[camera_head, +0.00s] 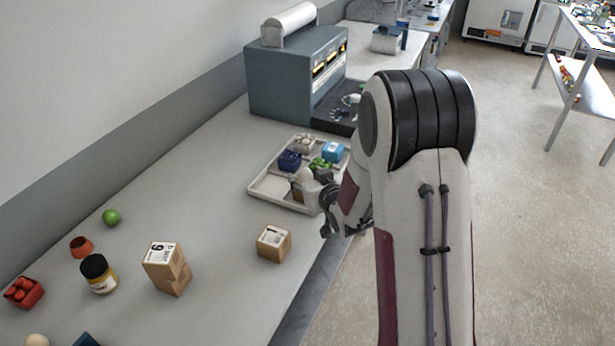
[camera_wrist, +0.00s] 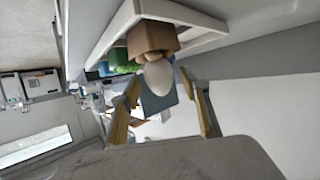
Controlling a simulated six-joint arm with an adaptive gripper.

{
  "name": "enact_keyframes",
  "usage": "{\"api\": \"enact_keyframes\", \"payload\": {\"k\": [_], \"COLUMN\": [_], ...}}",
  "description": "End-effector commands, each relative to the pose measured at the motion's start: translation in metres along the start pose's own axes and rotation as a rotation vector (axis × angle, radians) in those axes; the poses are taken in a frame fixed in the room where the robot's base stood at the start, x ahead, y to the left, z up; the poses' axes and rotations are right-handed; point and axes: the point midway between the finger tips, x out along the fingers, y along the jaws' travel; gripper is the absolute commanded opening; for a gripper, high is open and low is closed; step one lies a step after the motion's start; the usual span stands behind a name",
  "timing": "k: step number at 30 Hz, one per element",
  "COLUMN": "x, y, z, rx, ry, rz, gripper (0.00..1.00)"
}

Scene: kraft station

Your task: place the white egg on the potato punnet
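The white egg (camera_wrist: 158,76) shows in the wrist view against the potatoes in the brown potato punnet (camera_wrist: 152,37), which sits in the white tray (camera_wrist: 120,22). My gripper (camera_wrist: 162,92) is open, with one finger on each side of the egg and visible gaps between. In the head view, the egg (camera_head: 306,175) appears at the punnet in the front of the tray (camera_head: 262,190), close to my gripper (camera_head: 326,200). My arm and gripper partly hide this area. I cannot tell how firmly the egg rests on the potatoes.
The tray also holds a dark blue punnet (camera_head: 290,160), green produce (camera_head: 319,164), a light blue box (camera_head: 334,151) and a punnet of pale items (camera_head: 303,143). Cardboard boxes (camera_head: 166,268) (camera_head: 273,243), a jar (camera_head: 99,274) and a green ball (camera_head: 111,217) stand left. A grey machine (camera_head: 290,80) stands behind.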

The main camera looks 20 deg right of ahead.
Motion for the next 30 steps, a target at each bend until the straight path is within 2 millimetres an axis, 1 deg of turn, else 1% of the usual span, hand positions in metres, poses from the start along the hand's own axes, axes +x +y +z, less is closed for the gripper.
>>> {"api": "enact_keyframes", "payload": {"k": [10, 14, 20, 30], "x": [-0.002, -0.01, -0.03, -0.07], "y": [0.0, 0.0, 0.0, 0.0], "z": [-0.004, -0.004, -0.004, -0.004], "rx": [0.0, 0.0, 0.0, 0.0], "ry": [0.0, 0.001, 0.001, 0.001], "rz": [0.0, 0.001, 0.0, 0.001], "gripper": [0.45, 0.45, 0.45, 0.45]}}
